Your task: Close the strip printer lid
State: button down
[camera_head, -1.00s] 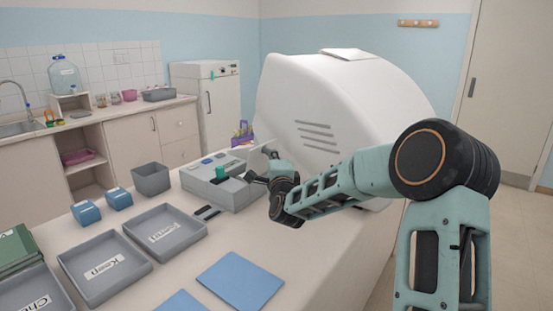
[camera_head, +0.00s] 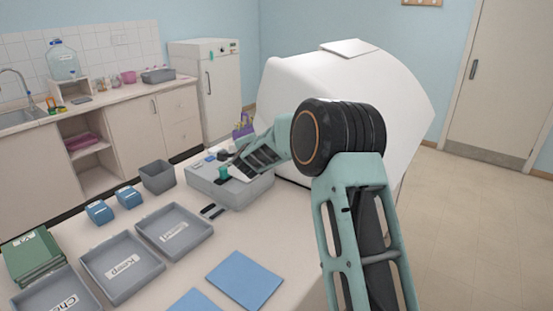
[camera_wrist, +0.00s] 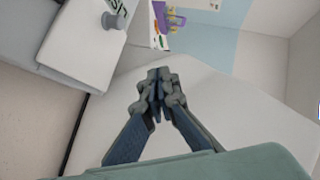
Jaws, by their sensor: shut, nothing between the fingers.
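The strip printer (camera_head: 232,192) is a grey box on the bench, beside the large white machine. My forearm reaches over its right side and hides part of its top. A pale panel (camera_head: 240,173), apparently the lid, shows on top under my forearm; its exact angle is hard to tell. In the wrist view a pale flat panel (camera_wrist: 75,62) with a round grey knob (camera_wrist: 113,20) lies at the upper left, apparently the lid. My gripper (camera_wrist: 158,77) is shut and empty, to the right of this panel and apart from it in the picture.
The large white machine (camera_head: 350,85) stands close behind and right of my arm. Grey trays (camera_head: 175,231), small blue boxes (camera_head: 129,197) and a grey bin (camera_head: 157,175) stand left of the printer. A blue mat (camera_head: 245,280) lies in front. A purple basket (camera_head: 243,127) is behind.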

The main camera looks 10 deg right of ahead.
send_over(234, 167)
jog(key=d, duration=0.1)
jog(key=f, duration=0.2)
jog(key=s+f, duration=0.1)
jog(key=f, duration=0.1)
jog(key=shift+d, duration=0.15)
jog(key=shift+w+a+f, duration=0.3)
jog(key=shift+w+f, duration=0.05)
jog(key=shift+f, duration=0.3)
jog(key=shift+w+a+f, duration=0.3)
jog(key=shift+f, duration=0.3)
